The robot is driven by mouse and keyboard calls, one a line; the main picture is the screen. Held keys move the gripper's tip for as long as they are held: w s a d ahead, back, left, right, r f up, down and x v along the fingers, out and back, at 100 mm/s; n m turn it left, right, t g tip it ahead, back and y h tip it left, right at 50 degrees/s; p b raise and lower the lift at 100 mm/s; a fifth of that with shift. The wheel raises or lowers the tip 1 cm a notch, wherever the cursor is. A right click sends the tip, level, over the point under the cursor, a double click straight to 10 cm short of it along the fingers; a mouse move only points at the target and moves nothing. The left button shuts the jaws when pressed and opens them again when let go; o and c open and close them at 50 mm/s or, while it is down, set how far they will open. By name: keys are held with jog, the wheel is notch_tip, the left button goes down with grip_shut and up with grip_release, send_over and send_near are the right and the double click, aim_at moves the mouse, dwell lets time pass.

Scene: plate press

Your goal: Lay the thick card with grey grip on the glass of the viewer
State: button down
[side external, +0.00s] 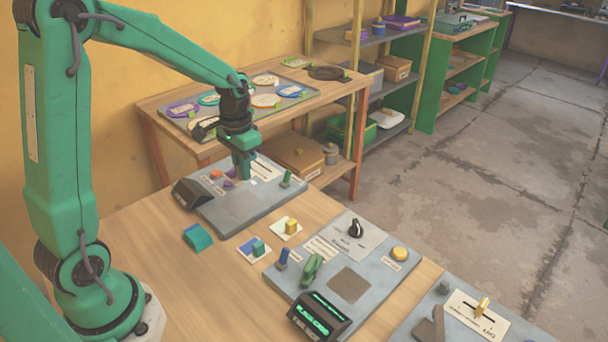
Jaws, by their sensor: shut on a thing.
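My gripper (243,170) points down over the back-left grey panel (205,213), near its back edge. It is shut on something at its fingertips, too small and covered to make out. I cannot pick out a card with a grey grip. The back-left panel has a dark hooded box (190,194) and a flat grey square (241,207). The middle panel (290,280) has a brown square (348,285), a black knob (355,229) and a yellow button (400,254). I cannot read which panel is the viewer.
On the table lie a teal block (198,237), a card with a teal grip (258,247) and a card with a yellow grip (291,227). A lit box (320,315) fronts the middle panel. A third panel (500,330) is at right. A side table (155,108) holds coloured discs.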

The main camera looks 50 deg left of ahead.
send_over(247, 207)
jog(key=shift+f, duration=3.75)
jog(key=shift+f, duration=0.65)
jog(key=c, duration=1.3)
grip_release()
jog(key=shift+r, duration=3.95)
